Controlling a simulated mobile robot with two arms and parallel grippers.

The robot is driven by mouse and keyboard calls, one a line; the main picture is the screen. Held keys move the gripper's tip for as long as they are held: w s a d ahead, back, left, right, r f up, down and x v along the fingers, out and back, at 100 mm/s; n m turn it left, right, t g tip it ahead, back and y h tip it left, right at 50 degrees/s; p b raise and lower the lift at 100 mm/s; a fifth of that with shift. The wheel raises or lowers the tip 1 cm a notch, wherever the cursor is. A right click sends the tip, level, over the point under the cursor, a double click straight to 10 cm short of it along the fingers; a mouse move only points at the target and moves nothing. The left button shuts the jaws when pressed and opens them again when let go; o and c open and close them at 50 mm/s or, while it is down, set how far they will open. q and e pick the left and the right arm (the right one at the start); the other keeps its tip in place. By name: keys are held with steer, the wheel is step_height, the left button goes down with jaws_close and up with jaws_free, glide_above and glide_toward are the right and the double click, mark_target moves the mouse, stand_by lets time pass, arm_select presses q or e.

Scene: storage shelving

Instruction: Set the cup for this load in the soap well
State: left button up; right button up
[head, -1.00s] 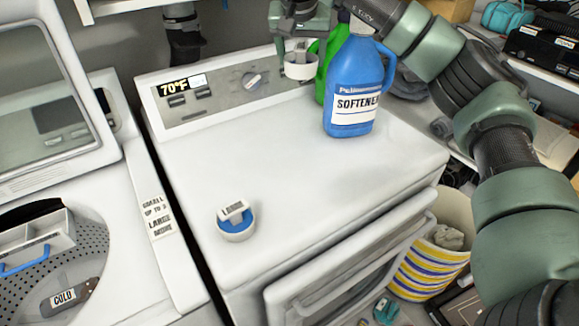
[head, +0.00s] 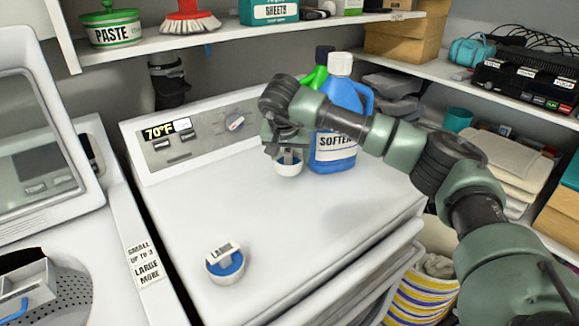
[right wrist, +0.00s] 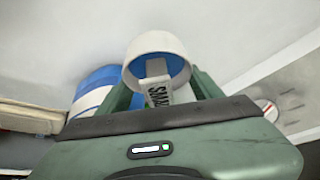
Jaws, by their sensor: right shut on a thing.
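My right gripper (head: 287,146) is shut on a small white cup (head: 288,167) with a blue inside, held above the white machine's top, left of the softener bottle. In the right wrist view the held cup (right wrist: 153,45) has a tag whose visible letters read "SMA". A second white cup (head: 225,268), blue inside, stands on the machine's front left; its tag seems to read "LARGE". At the far left, a light tray-like part with a blue handle (head: 14,310), perhaps the soap well, shows partly at the open washer. My left gripper is out of view.
A blue softener bottle (head: 334,152) and a green bottle (head: 315,78) stand close right of and behind the held cup. A washer label (head: 144,261) reads "SMALL UP TO 3 LARGE MORE". The machine top's middle is clear.

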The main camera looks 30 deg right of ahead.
mark_target(290, 179)
steer(key=shift+f, duration=2.2)
steer(key=o, duration=1.1)
steer(key=shift+f, duration=0.15)
steer(key=o, duration=0.4)
